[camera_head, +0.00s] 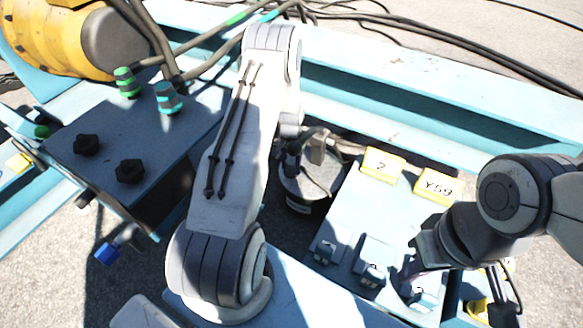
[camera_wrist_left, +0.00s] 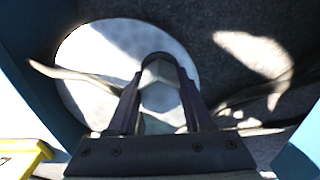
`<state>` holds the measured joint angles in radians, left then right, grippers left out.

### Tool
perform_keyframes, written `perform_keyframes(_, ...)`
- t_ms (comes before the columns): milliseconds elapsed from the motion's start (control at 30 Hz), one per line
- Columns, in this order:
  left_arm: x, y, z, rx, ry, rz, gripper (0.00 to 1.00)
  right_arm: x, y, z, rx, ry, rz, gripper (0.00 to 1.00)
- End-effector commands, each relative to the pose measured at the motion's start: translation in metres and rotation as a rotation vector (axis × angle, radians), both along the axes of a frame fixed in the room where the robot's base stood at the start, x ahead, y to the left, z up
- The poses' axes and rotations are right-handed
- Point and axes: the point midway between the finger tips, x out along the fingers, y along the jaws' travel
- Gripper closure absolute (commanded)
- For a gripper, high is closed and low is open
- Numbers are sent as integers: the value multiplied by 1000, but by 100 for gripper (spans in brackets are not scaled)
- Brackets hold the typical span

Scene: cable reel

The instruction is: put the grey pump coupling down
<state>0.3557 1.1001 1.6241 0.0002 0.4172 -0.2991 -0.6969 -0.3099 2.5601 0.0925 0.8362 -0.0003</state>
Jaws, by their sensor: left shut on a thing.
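My left gripper (camera_wrist_left: 160,90) is shut on the grey pump coupling (camera_wrist_left: 161,98), a small pale grey piece between the two dark fingers in the left wrist view. A round grey drum-like thing (camera_wrist_left: 85,65) lies beyond the fingertips, partly sunlit. I cannot tell whether the coupling touches the drum. My right gripper (camera_head: 408,270) is low at the right, among small grey blocks; its fingertips are too unclear to tell open from shut.
A blue-grey panel (camera_head: 345,205) carries yellow tags (camera_head: 383,165) and several small blocks. A grey box at the left bears a green coupling (camera_head: 126,82), a blue coupling (camera_head: 168,97) and black knobs (camera_head: 130,171). Light-blue beams (camera_head: 420,85) and cables run behind.

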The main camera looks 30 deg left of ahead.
Motion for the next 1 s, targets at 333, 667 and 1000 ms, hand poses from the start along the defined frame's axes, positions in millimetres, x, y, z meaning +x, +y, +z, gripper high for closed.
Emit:
perform_keyframes(333, 0, 0, -2, 0, 0, 0, 37, 0, 0, 0, 0, 0, 0, 100)
perform_keyframes(667, 0, 0, 7, 0, -1, 0, 37, 0, 0, 5, 0, 0, 0, 100)
perform_keyframes(1000, 0, 0, 78, 0, -1, 0, 37, 0, 0, 48, 0, 0, 0, 100)
